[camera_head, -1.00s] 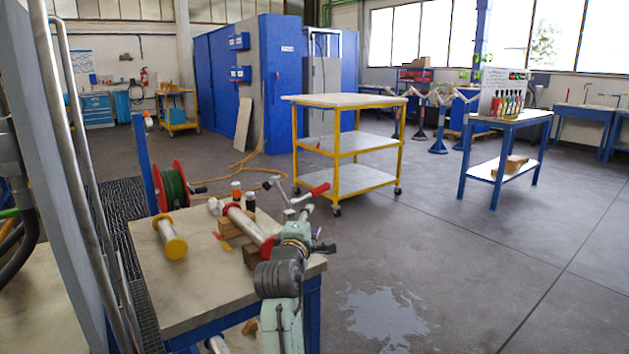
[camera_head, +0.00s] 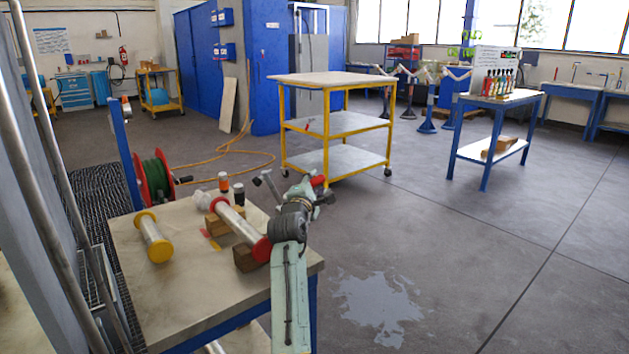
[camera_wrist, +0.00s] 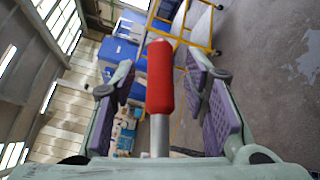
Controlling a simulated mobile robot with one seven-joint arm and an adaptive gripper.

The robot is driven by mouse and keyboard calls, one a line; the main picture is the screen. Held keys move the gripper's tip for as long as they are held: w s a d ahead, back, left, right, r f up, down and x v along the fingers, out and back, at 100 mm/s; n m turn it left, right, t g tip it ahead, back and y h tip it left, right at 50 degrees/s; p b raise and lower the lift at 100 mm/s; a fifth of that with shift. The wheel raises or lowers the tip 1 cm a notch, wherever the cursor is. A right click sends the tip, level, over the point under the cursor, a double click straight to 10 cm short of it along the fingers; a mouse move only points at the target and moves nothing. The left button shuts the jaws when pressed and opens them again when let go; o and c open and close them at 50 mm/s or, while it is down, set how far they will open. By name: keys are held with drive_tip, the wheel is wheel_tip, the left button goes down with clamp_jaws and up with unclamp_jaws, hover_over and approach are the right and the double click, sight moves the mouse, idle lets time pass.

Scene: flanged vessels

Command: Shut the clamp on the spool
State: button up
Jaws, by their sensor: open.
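A metal spool (camera_head: 238,223) with a red flange at its near end rests on wooden blocks on the bench. A clamp's red handle (camera_head: 318,181) shows just beyond my gripper (camera_head: 312,191) at the bench's right edge; a grey lever (camera_head: 268,188) stands to its left. In the wrist view the red handle (camera_wrist: 160,78), on a metal rod, stands between the purple-padded fingers of my gripper (camera_wrist: 165,85). The fingers are open, with gaps on both sides of the handle. My arm hides the clamp's body and how it sits on the spool.
A yellow cart (camera_head: 335,120) stands behind and a blue table (camera_head: 490,125) to the right.

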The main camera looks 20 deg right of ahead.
drive_tip(key=shift+w+d, duration=0.35)
drive_tip(key=shift+w, duration=0.3)
drive_tip(key=shift+c, duration=0.2)
clamp_jaws()
idle(0.3)
